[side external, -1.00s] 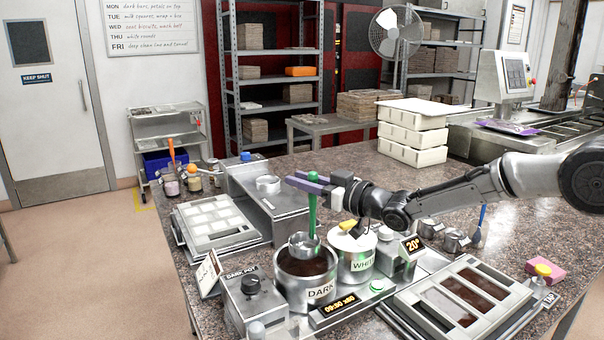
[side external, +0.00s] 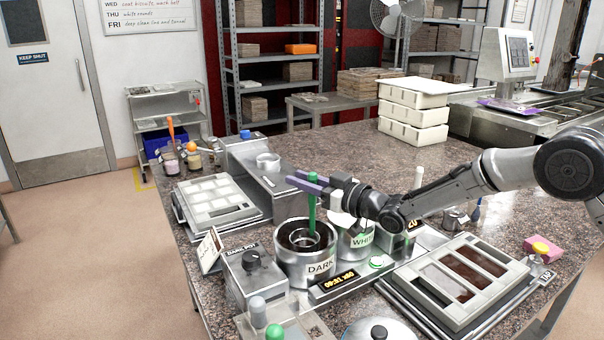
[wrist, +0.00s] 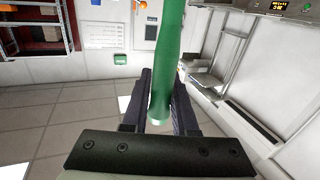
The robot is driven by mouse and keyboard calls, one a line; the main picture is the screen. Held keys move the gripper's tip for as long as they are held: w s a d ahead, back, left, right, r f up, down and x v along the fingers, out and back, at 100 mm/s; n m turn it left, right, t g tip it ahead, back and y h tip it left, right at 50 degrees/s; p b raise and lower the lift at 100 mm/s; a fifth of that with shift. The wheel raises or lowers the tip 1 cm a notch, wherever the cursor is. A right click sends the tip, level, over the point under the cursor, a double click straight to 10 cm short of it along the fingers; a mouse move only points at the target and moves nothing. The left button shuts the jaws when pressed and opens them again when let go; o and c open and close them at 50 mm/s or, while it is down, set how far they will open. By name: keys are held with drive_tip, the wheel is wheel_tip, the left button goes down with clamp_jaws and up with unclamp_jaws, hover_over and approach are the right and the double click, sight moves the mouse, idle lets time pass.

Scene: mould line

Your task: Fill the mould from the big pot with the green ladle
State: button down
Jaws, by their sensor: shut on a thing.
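My gripper (side external: 308,184) with purple fingers is shut on the green handle of the ladle (side external: 312,208). The handle also shows between the fingers in the wrist view (wrist: 166,70). The ladle is roughly upright, its metal cup down inside the large steel pot labelled DARK (side external: 292,266), among dark brown contents. How full the cup is, I cannot tell. A pale frame mould (side external: 488,313) at the right has long cavities with dark brown in them; one shows a paler, shiny patch. Another pale mould (side external: 222,222) with several white cavities lies left of the pot.
A smaller pot labelled WHITE (side external: 361,240) stands just right of the dark pot, partly hidden by my arm. A control box (side external: 248,283) and a lit display (side external: 335,284) stand close in front. White crates (side external: 413,114) are stacked behind. A pink block (side external: 541,250) lies far right.

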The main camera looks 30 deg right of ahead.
drive_tip(key=shift+f, duration=2)
drive_tip(key=shift+r, duration=0.2)
wheel_tip(320, 180, up, 10)
idle(1.8)
drive_tip(key=shift+d+r, duration=0.1)
